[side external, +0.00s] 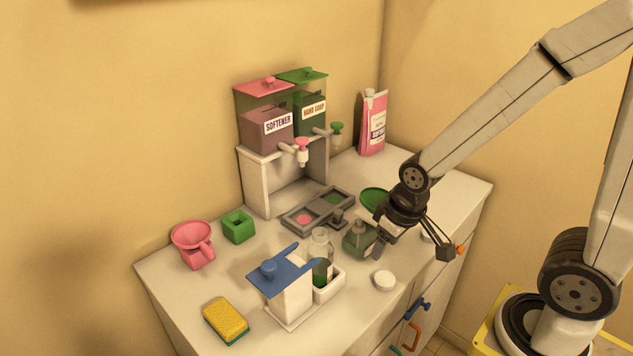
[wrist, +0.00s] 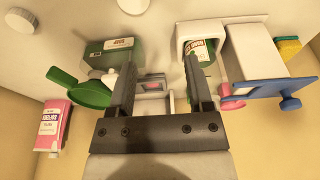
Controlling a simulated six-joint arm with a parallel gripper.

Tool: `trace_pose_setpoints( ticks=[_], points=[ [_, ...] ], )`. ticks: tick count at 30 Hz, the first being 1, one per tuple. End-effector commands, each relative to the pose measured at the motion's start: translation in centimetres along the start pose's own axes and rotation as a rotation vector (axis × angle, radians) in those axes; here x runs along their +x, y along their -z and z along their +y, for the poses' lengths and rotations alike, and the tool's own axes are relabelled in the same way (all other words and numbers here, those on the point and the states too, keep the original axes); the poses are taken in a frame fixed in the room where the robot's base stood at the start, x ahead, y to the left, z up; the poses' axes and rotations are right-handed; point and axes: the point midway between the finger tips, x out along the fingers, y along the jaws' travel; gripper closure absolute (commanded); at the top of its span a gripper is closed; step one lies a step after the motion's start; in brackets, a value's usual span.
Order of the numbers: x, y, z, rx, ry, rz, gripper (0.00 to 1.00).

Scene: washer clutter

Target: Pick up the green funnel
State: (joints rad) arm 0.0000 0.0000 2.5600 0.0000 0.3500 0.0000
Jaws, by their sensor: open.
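The green funnel (side external: 374,199) lies on the white counter behind my gripper (side external: 412,248) in the side view, partly hidden by my wrist. In the wrist view the green funnel (wrist: 84,91) is left of my left finger, outside the jaws, with its round mouth and a narrower part showing. My gripper (wrist: 154,75) is open, pointing down over the counter, with nothing held between its fingers. I cannot tell whether either finger touches the green bottle (side external: 357,238) close to it.
A two-tank dispenser (side external: 268,131) with a grey drip tray (side external: 293,222) stands at the back. A pink bottle (side external: 373,124) is at the back right. A clear bottle (side external: 321,246), blue-topped holder (side external: 286,294), white cap (side external: 384,281), yellow sponge (side external: 226,318), green box (side external: 238,227) and pink funnel (side external: 193,236) crowd the counter.

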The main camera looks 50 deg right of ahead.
Motion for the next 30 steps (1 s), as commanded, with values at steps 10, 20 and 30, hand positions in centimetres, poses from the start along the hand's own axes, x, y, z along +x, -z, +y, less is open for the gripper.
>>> trace_pose_setpoints(
  ticks=[10, 20, 30],
  points=[
    [0.0, 1.0, 1.1, -0.028, -0.008, -0.02, 0.34],
    [0.2, 4.9, 7.7, -0.188, -0.008, -0.129, 0.34],
    [0.0, 6.9, 15.0, -0.353, 0.047, -0.222, 0.34]
  ],
)
